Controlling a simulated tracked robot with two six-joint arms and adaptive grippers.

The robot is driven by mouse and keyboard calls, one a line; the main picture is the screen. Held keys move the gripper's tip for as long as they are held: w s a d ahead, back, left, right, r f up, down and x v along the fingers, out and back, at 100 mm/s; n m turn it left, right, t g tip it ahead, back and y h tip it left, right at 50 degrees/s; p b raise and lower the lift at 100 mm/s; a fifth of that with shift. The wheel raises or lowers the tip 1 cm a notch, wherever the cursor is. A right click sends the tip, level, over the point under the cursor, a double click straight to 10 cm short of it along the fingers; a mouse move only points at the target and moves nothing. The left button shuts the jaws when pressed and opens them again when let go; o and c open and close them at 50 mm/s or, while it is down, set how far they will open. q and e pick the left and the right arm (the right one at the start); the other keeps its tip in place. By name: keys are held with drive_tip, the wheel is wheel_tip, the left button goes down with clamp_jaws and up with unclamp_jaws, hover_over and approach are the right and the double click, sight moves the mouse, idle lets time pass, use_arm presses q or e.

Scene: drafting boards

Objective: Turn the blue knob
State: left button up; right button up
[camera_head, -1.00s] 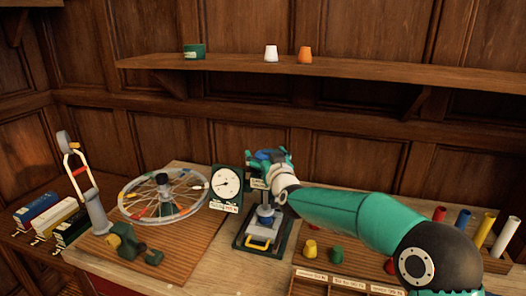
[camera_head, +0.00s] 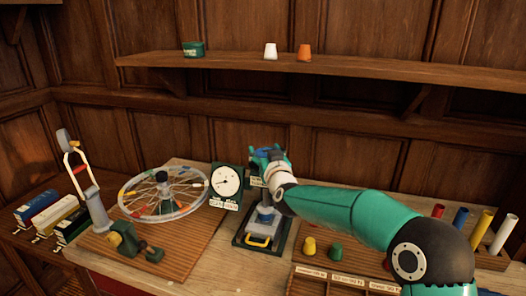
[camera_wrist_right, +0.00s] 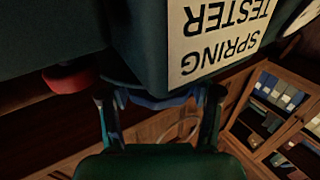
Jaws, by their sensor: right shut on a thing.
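The spring tester has a dark base (camera_head: 245,240) with a yellow handle (camera_head: 258,240), and a white round dial (camera_head: 227,181) stands beside its column. Its label (camera_wrist_right: 225,38) reads "SPRING TESTER" upside down in the right wrist view. My right gripper (camera_head: 264,158) is at the top of the tester. In the right wrist view, the right gripper (camera_wrist_right: 160,108) has a finger on each side of the blue knob (camera_wrist_right: 155,101) and is shut on it. The knob is partly hidden by the gripper and the tester body. My left gripper is not in view.
A spoked wheel (camera_head: 163,195) and a green clamp-like tool (camera_head: 130,240) are left of the tester. Yellow (camera_head: 309,246) and green (camera_head: 335,252) pieces lie right of it, near a divided tray (camera_head: 330,284). Coloured cylinders (camera_head: 460,220) stand far right. My right arm crosses above.

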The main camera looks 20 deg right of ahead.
drive_tip(key=m+g+h+p, duration=0.1)
drive_tip(key=m+h+p, duration=0.1)
drive_tip(key=h+p, duration=0.1)
drive_tip(key=m+g+h+p, duration=0.1)
drive_tip(key=m+h+p, duration=0.1)
drive_tip(key=h+p, duration=0.1)
drive_tip(key=shift+a+r+m+h+p, duration=0.2)
drive_tip(key=shift+m+h+p, duration=0.15)
drive_tip(key=shift+h, duration=0.25)
drive_tip(key=m+g+h+p, duration=0.1)
drive_tip(key=m+h, duration=0.1)
drive_tip(key=shift+f+g+h+p, duration=0.15)
drive_tip(key=shift+g+h+p, duration=0.25)
drive_tip(key=shift+d+m+g+h, duration=0.1)
drive_tip(key=shift+m+g+h, duration=0.9)
drive_tip(key=shift+h, duration=0.1)
drive_tip(key=o, duration=1.1)
drive_tip(key=shift+o, duration=0.2)
drive_tip(key=shift+d, duration=0.1)
